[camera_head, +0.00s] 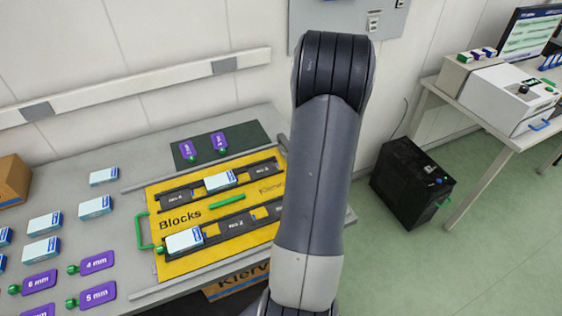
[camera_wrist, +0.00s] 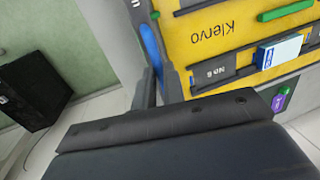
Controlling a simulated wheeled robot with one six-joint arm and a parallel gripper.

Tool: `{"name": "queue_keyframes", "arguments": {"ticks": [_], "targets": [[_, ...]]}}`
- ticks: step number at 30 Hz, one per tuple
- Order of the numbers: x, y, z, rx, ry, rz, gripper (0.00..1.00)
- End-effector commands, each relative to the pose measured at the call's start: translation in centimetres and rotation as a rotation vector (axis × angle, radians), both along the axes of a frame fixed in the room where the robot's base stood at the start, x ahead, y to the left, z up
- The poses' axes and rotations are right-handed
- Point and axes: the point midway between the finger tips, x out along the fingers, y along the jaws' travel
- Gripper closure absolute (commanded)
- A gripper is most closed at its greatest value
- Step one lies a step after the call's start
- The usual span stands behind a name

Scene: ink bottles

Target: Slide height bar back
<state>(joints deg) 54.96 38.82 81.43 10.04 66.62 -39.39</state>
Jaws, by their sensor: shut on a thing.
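In the wrist view a blue grip (camera_wrist: 150,45) stands upright beside the yellow board's end. My gripper (camera_wrist: 158,75) is around this blue grip, its grey fingers close on both sides and shut on it. I cannot tell how much of the height bar shows, or whether the blue grip is part of it. In the head view my arm hides my gripper and the blue grip. The yellow board (camera_head: 200,215), marked "Blocks", lies on the bench and also shows in the wrist view (camera_wrist: 215,50).
White-blue boxes (camera_head: 220,182) sit in dark slots on the board, with green handles (camera_head: 227,201) on it. More boxes and purple tags (camera_head: 97,263) lie at the left. A black bin (camera_head: 412,175) stands on the floor at right, by a table with a white machine (camera_head: 500,95).

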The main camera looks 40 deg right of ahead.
Motion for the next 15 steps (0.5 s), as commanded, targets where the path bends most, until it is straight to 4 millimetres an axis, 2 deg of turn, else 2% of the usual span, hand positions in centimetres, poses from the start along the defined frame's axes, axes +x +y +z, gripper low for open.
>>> {"name": "queue_keyframes", "arguments": {"ticks": [1, 6, 15], "targets": [[-0.3, -1.1, 0.1, -0.002, -0.002, -0.004, 1.00], [-1.1, -3.3, 0.1, -0.003, -0.002, -0.002, 1.00], [-1.5, -4.5, 0.1, -0.005, -0.002, 0.000, 1.00]]}}
